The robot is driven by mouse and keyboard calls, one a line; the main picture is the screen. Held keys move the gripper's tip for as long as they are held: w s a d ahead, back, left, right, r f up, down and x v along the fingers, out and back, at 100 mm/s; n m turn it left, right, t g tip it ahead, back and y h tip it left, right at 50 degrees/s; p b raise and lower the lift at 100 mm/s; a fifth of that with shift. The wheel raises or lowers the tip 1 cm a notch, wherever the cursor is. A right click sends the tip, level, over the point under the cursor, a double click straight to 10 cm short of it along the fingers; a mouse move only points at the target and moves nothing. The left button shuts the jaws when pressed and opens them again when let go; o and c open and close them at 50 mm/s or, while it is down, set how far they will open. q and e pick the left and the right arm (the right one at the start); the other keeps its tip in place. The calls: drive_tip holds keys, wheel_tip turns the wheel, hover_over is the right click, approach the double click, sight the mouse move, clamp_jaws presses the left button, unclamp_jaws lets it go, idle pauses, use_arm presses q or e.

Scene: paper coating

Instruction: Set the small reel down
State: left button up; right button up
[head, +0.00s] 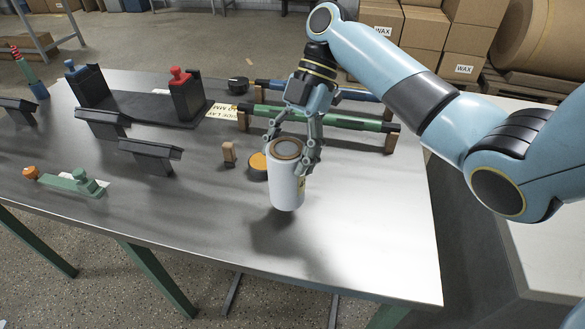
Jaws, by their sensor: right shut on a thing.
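The small reel (287,188) is a white upright roll with a brown core showing at its top. My right gripper (287,158) comes down from above and is shut on the reel's upper end, one finger on each side. The reel is over the right part of the grey metal table (370,215). My left gripper is not in view.
Behind the reel are an orange-topped round tin (257,161), a small wooden block (229,152) and a rack with a green rod (340,120). Black stands (150,155) and a green tool (75,183) lie left. The table's front and right are clear.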

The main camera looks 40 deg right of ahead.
drive_tip(key=shift+s+d+f, duration=0.2)
drive_tip(key=shift+s+f, duration=0.3)
drive_tip(key=shift+s, duration=0.05)
wheel_tip(320, 180, down, 4)
drive_tip(key=shift+w+r, duration=0.1)
drive_tip(key=shift+r, duration=0.15)
drive_tip(key=shift+f, duration=0.1)
drive_tip(key=o, duration=1.8)
drive_tip(key=shift+c, duration=0.2)
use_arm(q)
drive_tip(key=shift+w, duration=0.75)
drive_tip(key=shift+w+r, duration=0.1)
